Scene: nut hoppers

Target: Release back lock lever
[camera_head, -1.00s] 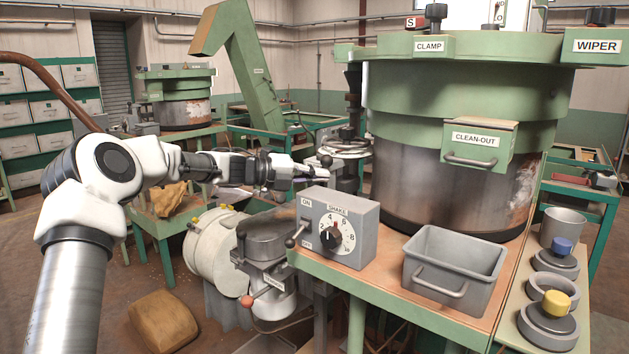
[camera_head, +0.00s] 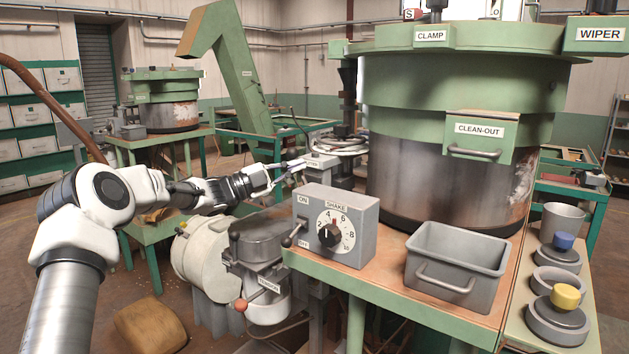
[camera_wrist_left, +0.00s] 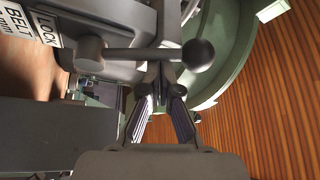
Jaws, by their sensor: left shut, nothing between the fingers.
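The lock lever (camera_wrist_left: 140,54) shows in the left wrist view as a dark bar with a ball knob (camera_wrist_left: 198,54) at its right end. Its pivot is at the left, beside a white LOCK label (camera_wrist_left: 44,28). My left gripper (camera_wrist_left: 162,74) is shut and empty, its fingertips close to the bar near the knob; I cannot tell whether they touch. In the head view my left gripper (camera_head: 302,163) is by a small grey labelled box (camera_head: 318,161) left of the big hopper. The lever cannot be made out there. My right gripper is not in view.
The green hopper (camera_head: 455,95) stands right of the gripper. The grey SHAKE box (camera_head: 337,227), with a toggle lever, and an open grey bin (camera_head: 455,268) are on the table in front. A tension unit with a red-knobbed lever (camera_head: 240,305) sits below.

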